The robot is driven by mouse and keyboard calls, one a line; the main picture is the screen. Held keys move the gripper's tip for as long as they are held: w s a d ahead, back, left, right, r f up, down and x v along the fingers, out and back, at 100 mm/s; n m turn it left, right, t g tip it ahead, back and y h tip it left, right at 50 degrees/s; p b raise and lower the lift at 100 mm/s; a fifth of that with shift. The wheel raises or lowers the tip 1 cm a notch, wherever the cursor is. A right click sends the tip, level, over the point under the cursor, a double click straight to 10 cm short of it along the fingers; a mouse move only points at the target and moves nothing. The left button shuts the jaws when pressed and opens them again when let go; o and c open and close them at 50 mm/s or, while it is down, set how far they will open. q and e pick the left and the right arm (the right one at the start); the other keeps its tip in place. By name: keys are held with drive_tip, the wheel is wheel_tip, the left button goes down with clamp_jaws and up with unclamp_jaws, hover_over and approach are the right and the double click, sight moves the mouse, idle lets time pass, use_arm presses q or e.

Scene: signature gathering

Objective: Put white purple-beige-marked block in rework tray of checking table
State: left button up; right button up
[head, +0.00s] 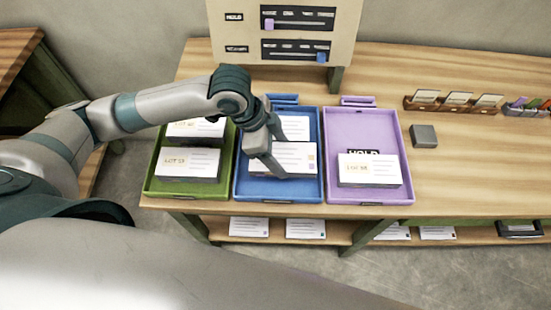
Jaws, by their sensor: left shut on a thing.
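A white block (292,158) with small beige and purple marks at its right end is in or just above the blue tray (239,189), the middle of three trays on the checking table (453,185). My left gripper (270,152) reaches over the blue tray from the left and is shut on this block. The gripper hides part of it, and I cannot tell whether the block touches the tray floor. Another white block shows behind it in the blue tray. No readable label shows which tray is for rework. My right gripper is not in view.
A green tray (151,184) on the left holds white blocks marked LOT. A purple tray (362,120) labelled HOLD holds one block (369,171). A sign board (285,40) stands behind. A grey block (424,136) and card racks (453,103) sit right; the front right tabletop is clear.

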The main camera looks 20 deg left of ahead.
use_arm(q)
drive_tip(key=shift+s+a+f, duration=0.25)
drive_tip(key=shift+a+f, duration=0.05)
drive_tip(key=shift+a, duration=0.15)
drive_tip(key=shift+f, duration=0.1)
drive_tip(key=shift+f+p, duration=0.5)
drive_tip(key=shift+f, duration=1.45)
drive_tip(key=o, duration=1.2)
drive_tip(key=shift+f, duration=0.15)
drive_tip(key=shift+o, duration=0.2)
drive_tip(key=b+v, duration=0.1)
drive_tip(key=v, duration=1.1)
